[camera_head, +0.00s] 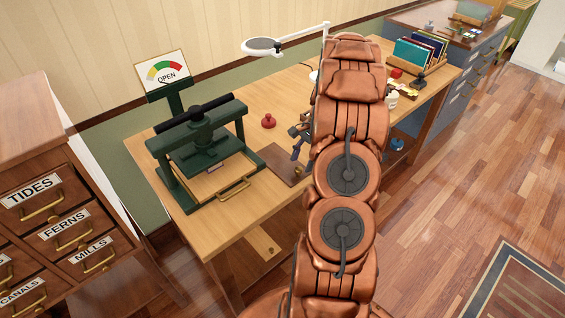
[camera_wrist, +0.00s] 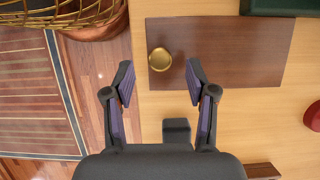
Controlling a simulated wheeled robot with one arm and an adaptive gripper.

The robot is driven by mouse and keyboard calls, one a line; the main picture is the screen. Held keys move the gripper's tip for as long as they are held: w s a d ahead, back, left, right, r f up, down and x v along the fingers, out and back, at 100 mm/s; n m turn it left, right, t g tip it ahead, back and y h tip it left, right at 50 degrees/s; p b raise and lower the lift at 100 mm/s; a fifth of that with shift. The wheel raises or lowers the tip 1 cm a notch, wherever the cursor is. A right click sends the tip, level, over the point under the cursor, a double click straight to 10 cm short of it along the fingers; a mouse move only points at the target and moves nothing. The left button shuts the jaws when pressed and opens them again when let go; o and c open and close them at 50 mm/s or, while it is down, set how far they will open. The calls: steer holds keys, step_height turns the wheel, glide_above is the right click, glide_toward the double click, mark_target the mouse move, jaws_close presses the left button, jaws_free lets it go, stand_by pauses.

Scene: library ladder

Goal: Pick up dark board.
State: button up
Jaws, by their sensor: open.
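The dark board (camera_wrist: 235,55) is a flat brown rectangle lying on the light wooden table. A round brass knob (camera_wrist: 160,59) sits on it near its left end in the wrist view. My gripper (camera_wrist: 160,80) is open and empty, its two fingertips on either side of the knob in the picture. The left finger shows over the floor past the table edge, the right one over the board. The height of the fingers above the board is unclear. In the head view the board (camera_head: 275,160) is partly hidden by my gripper (camera_head: 298,155) and arm.
A green press (camera_head: 200,150) with an OPEN dial sign (camera_head: 163,73) stands left of the board. A red knobbed object (camera_head: 268,121) is behind it. A wire basket (camera_wrist: 60,12) shows beyond the table edge. A drawer cabinet (camera_head: 45,200) stands at left.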

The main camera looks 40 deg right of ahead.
mark_target(299, 169)
steer(key=shift+p+x, duration=0.55)
steer(key=shift+x, duration=1.25)
steer(key=shift+a, duration=0.15)
jaws_close()
steer(key=shift+r, duration=0.1)
